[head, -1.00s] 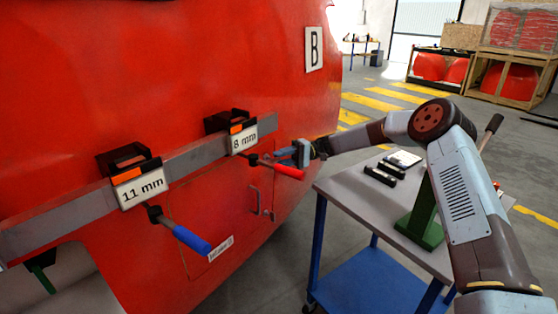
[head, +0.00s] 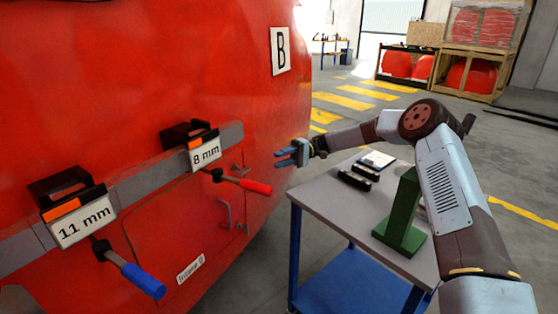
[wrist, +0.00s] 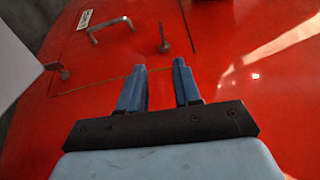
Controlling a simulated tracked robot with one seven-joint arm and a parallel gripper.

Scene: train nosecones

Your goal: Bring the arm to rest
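My arm is bent at the elbow above the table.
A metal bar with holders marked 8 mm (head: 205,152) and 11 mm (head: 82,222) runs along the nosecone. A blue-handled clamp (head: 140,278) hangs below. The table (head: 325,198) carries a green stand (head: 402,215) and black items (head: 357,178). Crates (head: 470,70) stand far back.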

